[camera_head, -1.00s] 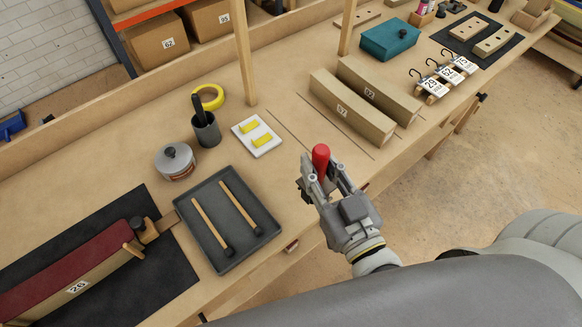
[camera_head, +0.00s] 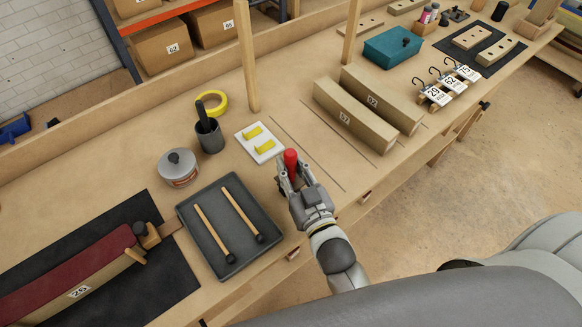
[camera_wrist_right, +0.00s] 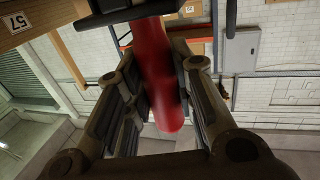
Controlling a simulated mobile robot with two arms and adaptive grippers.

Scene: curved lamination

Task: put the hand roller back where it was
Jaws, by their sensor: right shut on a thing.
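My right gripper (camera_head: 291,178) is shut on the hand roller's red handle (camera_head: 290,160), which stands nearly upright out of the fingers near the table's front edge, right of the grey tray. In the right wrist view the red handle (camera_wrist_right: 160,75) runs between the two fingers (camera_wrist_right: 160,100), with a dark part across its end at the top edge. The roller end is hidden in the head view, and whether it touches the table cannot be told. My left gripper is not in view.
A white board (camera_head: 270,155) with yellow pieces lies just behind the gripper. A dark cup (camera_head: 209,139) and lidded tin (camera_head: 178,168) stand farther left. Numbered wooden blocks (camera_head: 350,118) lie right, with bare table before them.

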